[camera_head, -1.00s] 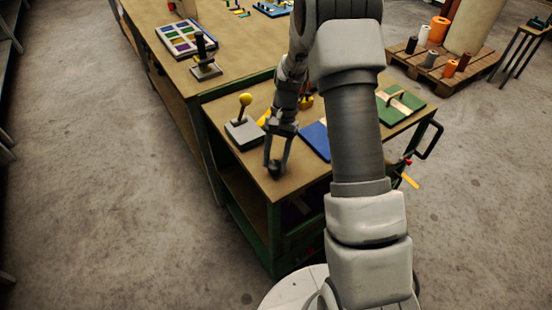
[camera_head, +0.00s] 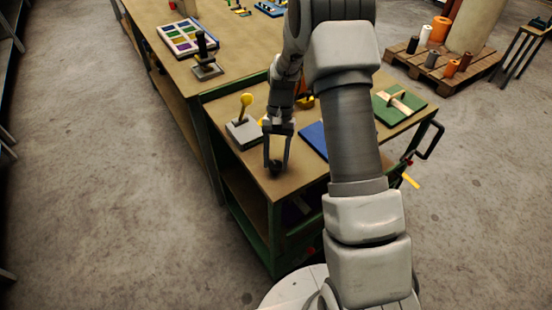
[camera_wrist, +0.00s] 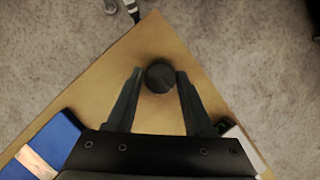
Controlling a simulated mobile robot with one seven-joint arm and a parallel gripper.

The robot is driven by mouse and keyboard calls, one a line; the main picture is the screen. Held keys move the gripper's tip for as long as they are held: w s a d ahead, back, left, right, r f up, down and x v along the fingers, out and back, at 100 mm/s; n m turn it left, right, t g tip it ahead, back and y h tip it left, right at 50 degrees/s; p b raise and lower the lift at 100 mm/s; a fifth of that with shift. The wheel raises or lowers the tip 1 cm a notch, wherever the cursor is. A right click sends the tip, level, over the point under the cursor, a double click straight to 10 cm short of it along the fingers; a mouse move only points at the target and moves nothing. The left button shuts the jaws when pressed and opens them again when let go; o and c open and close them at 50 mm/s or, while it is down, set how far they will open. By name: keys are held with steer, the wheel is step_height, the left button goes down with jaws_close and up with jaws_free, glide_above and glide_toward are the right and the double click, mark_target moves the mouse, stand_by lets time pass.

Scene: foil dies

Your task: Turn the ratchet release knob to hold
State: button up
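The dark round knob (camera_head: 276,167) sits near the front corner of the wooden cart top (camera_head: 300,183). In the wrist view the knob (camera_wrist: 159,78) is a dark disc with a faint line across its top. My gripper (camera_head: 276,171) points down over it, one finger on each side. In the wrist view my gripper (camera_wrist: 159,74) is open, with the knob between the fingertips. The right fingertip is very close to the knob and the left has a slim gap. I cannot tell whether either touches. Any hold marking is too small to see.
A grey box with a yellow-ball lever (camera_head: 243,131) stands left of my gripper. A blue board (camera_head: 314,138) and a green board (camera_head: 397,107) lie to the right. A longer bench (camera_head: 225,42) with a tray stands behind. The cart's edges are close to the knob.

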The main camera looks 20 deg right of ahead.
steer(key=o, duration=0.3)
steer(key=shift+o, duration=0.2)
steer(key=v, duration=1.7)
steer(key=shift+r+p, duration=0.2)
steer(key=shift+p, duration=0.15)
steer(key=s+a+r+n+t+h, duration=0.15)
steer(key=s+r+t, duration=0.25)
steer(key=s+r, duration=0.75)
steer(key=s+a+n+t, duration=0.1)
steer(key=s+n+t, duration=0.2)
steer(key=s, duration=1.2)
steer(key=t, duration=0.2)
steer(key=shift+a+r+n+t, duration=0.3)
steer(key=shift+r+n, duration=0.05)
